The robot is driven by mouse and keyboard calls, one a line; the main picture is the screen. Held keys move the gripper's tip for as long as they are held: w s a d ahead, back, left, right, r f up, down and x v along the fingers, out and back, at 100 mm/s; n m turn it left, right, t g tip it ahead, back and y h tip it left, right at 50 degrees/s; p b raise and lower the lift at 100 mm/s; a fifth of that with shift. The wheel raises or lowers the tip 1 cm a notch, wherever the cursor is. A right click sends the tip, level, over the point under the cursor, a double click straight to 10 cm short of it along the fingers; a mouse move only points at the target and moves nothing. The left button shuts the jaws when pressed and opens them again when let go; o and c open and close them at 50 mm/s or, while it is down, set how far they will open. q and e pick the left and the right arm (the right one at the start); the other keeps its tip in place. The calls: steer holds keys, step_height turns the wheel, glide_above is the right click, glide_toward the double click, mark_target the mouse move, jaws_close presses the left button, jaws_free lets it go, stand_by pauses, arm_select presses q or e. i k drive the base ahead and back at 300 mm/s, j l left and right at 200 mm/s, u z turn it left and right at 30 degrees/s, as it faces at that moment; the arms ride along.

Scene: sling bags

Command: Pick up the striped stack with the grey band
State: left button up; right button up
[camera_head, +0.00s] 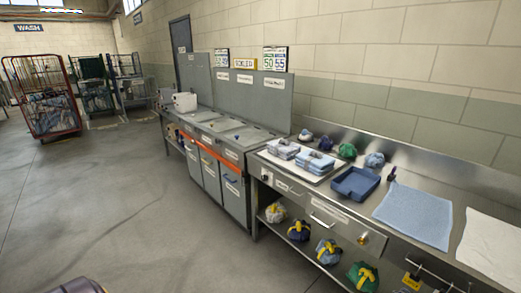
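Two folded, striped blue-and-white stacks lie side by side on a white tray (323,180) on the steel counter. One stack (283,149) is at the left, and the other stack (315,162) is at the right, closer to the blue bin. Each seems to have a band around it, but the band colours are too small to tell apart, so I cannot say which one is grey. Neither gripper can be made out. A dark rounded part at the bottom left edge may be mine.
A blue open bin (355,184), a blue cloth (414,214) and a white cloth (492,247) lie to the right. Small bundles, one green (347,151), sit behind. Tied bags (327,251) fill the lower shelf. Grey cabinets (222,170) adjoin the counter.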

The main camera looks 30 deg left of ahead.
mark_target(285, 150)
steer(key=u, duration=0.9)
steer(key=i+j, duration=0.2)
steer(key=i+j+z, duration=0.15)
steer(key=j, duration=0.25)
steer(key=i+j, duration=0.25)
steer(key=i+j+z, duration=0.15)
steer(key=j, duration=0.2)
steer(key=i+j, duration=0.2)
steer(key=j, duration=0.15)
steer(key=i+j+z, duration=0.15)
steer(key=j, duration=0.15)
steer(key=i+j, duration=0.15)
steer(key=j, duration=0.2)
steer(key=i+j+z, duration=0.15)
steer(key=j, duration=0.2)
